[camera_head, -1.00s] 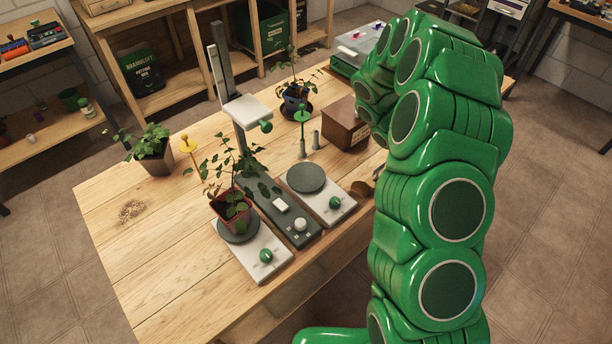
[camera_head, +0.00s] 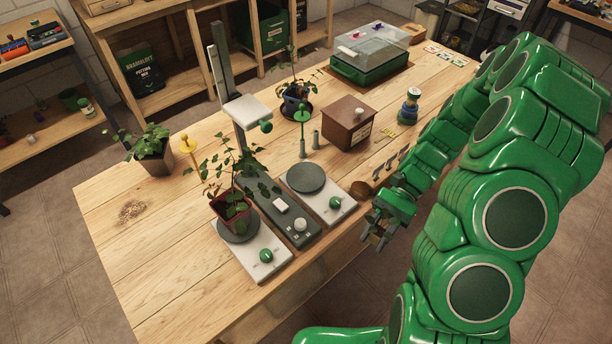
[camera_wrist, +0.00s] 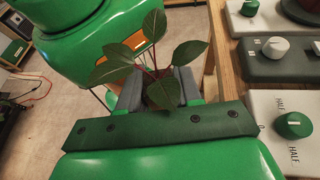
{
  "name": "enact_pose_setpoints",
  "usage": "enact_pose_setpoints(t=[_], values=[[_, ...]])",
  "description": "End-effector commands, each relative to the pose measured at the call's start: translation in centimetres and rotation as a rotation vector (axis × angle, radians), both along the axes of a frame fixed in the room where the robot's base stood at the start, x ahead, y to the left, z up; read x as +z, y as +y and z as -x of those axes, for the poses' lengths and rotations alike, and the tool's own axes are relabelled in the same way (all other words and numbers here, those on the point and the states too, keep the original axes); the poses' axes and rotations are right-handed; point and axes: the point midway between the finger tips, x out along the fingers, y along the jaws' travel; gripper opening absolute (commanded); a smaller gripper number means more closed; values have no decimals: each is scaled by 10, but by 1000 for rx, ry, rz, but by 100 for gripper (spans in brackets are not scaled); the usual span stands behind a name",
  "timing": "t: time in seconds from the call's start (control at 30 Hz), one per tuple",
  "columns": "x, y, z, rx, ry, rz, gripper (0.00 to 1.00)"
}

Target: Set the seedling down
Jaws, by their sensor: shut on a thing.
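My gripper (camera_head: 377,234) is just off the table's front edge, right of the two white plate units. In the wrist view its grey fingers (camera_wrist: 158,88) are shut on a seedling (camera_wrist: 150,65) with broad dark green leaves and reddish stems. The leaves hide its lower part and the exact grip. In the head view the held seedling is hardly visible. Another leafy plant in a reddish pot (camera_head: 229,208) stands on the left white unit (camera_head: 265,262). The round grey plate of the right white unit (camera_head: 306,178) is empty.
The wooden table (camera_head: 150,255) has a dark grey control box (camera_head: 290,220) between the white units. The table's left front is clear.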

Motion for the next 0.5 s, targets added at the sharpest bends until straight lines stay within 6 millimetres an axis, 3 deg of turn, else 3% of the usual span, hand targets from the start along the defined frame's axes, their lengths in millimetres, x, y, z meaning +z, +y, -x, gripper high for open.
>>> enact_pose_setpoints(t=[0.2,0.5], values=[[21,47,-1,-275,-1,-2,5],[54,97,-21,-582,0,-1,5]])
